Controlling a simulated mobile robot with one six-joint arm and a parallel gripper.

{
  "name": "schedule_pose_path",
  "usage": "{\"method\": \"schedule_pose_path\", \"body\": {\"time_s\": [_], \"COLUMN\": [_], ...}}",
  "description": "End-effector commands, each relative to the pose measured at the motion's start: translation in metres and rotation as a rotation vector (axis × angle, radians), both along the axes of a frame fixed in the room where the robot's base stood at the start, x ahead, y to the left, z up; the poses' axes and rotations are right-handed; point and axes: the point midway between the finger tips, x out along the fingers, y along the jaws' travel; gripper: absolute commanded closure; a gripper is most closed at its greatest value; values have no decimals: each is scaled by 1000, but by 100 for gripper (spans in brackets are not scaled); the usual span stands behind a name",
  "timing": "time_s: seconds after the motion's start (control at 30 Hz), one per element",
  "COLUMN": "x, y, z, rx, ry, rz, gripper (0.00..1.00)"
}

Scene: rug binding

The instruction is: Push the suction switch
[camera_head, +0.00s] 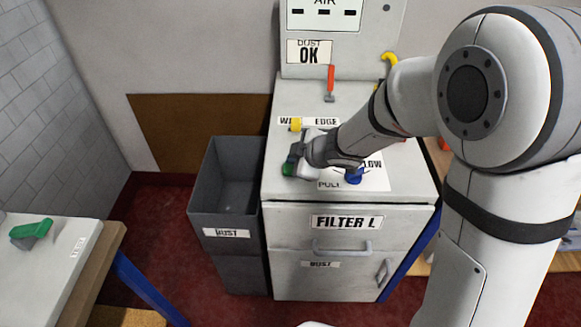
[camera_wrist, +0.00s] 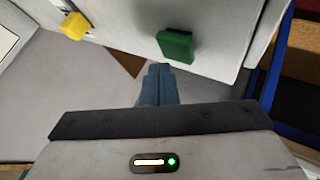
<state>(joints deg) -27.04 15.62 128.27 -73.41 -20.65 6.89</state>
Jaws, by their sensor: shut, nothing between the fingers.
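My gripper (camera_head: 325,150) is over the top of the grey cabinet (camera_head: 350,256). In the wrist view its fingers (camera_wrist: 158,84) are shut and empty. A green switch block (camera_wrist: 175,46) is just beyond the fingertips, slightly right; contact cannot be told. In the head view a green part (camera_head: 290,165) shows at the gripper's left. A yellow switch (camera_head: 296,124) stands behind the gripper by a partly covered label, and also shows in the wrist view (camera_wrist: 74,26). No readable label says suction.
A red lever (camera_head: 331,80) and a yellow hook-shaped handle (camera_head: 389,58) stand at the back. An open grey bin (camera_head: 228,234) stands left of the cabinet. A table (camera_head: 50,262) with a green item (camera_head: 31,231) is at lower left. Red floor lies between.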

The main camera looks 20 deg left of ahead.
Motion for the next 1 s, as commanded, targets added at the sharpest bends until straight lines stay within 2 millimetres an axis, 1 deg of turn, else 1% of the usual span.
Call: {"method": "schedule_pose_path", "body": {"time_s": [0.1, 0.47, 1.0], "x": [0, 0, 0], "y": [0, 0, 0], "z": [-6, -6, -12], "rx": [0, 0, 0], "ry": [1, 1, 1], "rz": [0, -1, 1], "gripper": [100, 100, 100]}}
